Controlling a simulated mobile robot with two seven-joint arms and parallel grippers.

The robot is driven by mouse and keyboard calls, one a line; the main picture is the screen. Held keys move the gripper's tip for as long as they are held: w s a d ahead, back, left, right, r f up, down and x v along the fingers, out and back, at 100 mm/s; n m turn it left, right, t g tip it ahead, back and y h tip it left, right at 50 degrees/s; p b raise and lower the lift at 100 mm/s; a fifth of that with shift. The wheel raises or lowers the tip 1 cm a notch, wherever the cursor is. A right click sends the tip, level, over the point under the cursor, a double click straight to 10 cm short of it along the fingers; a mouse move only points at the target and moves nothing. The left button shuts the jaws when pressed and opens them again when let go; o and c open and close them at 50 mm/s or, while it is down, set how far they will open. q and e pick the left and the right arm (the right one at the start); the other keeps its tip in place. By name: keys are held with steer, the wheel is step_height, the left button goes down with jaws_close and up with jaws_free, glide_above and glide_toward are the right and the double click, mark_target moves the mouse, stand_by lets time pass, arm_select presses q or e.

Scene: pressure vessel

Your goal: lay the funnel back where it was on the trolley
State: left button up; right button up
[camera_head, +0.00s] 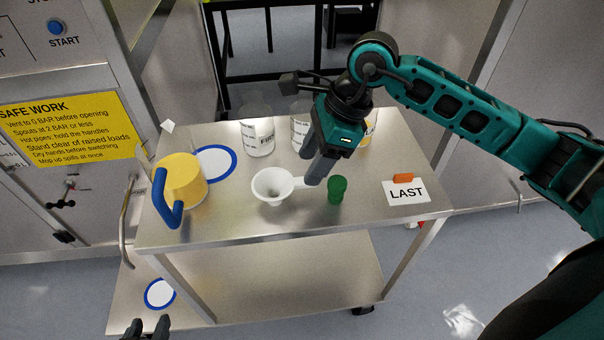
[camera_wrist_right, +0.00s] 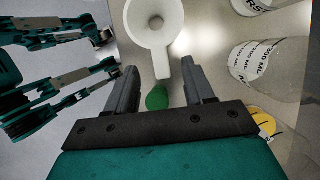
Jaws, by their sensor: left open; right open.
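The white funnel (camera_head: 272,187) is on the trolley top (camera_head: 240,222), its wide mouth facing up and its handle pointing right. My right gripper (camera_head: 314,165) is open at the handle end. In the right wrist view the funnel (camera_wrist_right: 154,22) lies ahead of the open fingers (camera_wrist_right: 160,80), with the handle tip between or just beyond them; I cannot tell if they touch. My left gripper (camera_head: 148,328) is open and empty, low at the bottom left, apart from the trolley top.
A yellow pot with a blue handle (camera_head: 183,180) is to the left. Labelled bottles (camera_head: 257,133) stand behind. A "LAST" card (camera_head: 406,192) with an orange piece lies at right. The front strip is clear.

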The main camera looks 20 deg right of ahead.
steer(key=v, duration=0.5)
steer(key=shift+r, duration=0.1)
stand_by(0.3)
steer(key=shift+s, duration=0.1)
